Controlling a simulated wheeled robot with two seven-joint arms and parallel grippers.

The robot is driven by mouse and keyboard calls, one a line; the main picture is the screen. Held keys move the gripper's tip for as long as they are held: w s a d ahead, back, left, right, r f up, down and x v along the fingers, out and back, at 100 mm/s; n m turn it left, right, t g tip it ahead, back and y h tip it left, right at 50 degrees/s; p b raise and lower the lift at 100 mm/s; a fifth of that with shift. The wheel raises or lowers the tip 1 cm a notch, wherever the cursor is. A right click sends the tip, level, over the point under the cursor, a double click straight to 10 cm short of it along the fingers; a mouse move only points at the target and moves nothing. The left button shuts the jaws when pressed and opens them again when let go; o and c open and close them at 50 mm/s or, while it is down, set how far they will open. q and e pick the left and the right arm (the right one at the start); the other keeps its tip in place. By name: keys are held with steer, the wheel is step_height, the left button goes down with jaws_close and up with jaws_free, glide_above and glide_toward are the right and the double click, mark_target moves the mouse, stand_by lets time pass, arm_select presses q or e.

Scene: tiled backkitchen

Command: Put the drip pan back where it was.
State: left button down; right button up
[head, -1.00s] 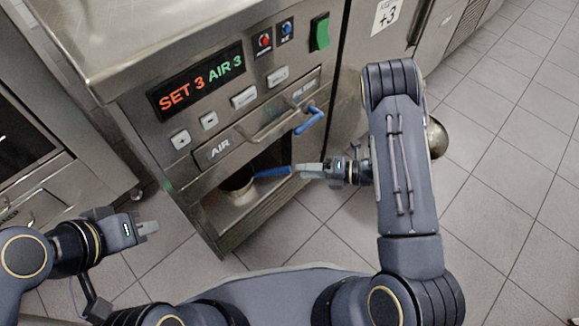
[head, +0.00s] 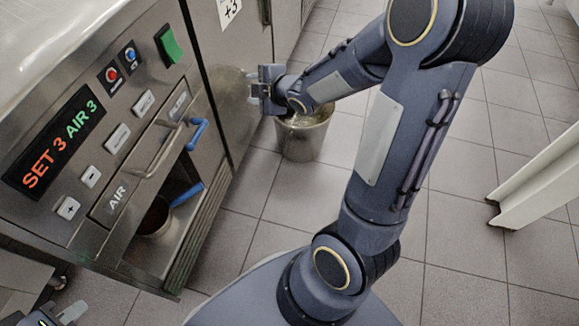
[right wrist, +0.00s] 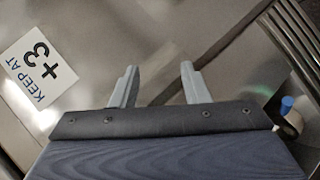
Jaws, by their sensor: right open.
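A round pan with a blue handle (head: 187,194) sits low in the open bay under the AIR panel. It is the only pan I see, and its body (head: 155,217) is partly in shadow. My right gripper (head: 254,87) is away from it, up and to the right, in front of the steel door. In the right wrist view the right gripper (right wrist: 158,76) is open with nothing between its fingers. My left gripper (head: 68,314) shows only partly at the bottom left corner, apart from the pan, and its opening is unclear.
A metal bucket (head: 305,135) stands on the tiles below my right forearm. A blue lever (head: 197,133) and a bar handle (head: 160,150) stick out above the bay. A pale frame leg (head: 540,175) stands at right.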

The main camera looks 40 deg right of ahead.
steer(key=s+r+m+g+h, duration=0.15)
steer(key=s+r+m, duration=0.25)
steer(key=s+m, duration=0.45)
steer(key=s+a+m+g+y, duration=0.2)
steer(key=s+a, duration=0.3)
steer(key=s, duration=0.4)
steer(key=s+a+r+m+g+y, duration=0.1)
steer(key=s+a+m, duration=0.3)
steer(key=s, duration=0.5)
steer(key=shift+s+a+m+g+y, duration=0.15)
steer(key=shift+a+m+g+y, duration=0.25)
steer(key=shift+m+g, duration=0.35)
steer(key=shift+r, duration=0.1)
step_height(320, 180, up, 34)
steer(key=p, duration=3.4)
steer(key=shift+r, duration=0.25)
steer(key=shift+d, duration=0.1)
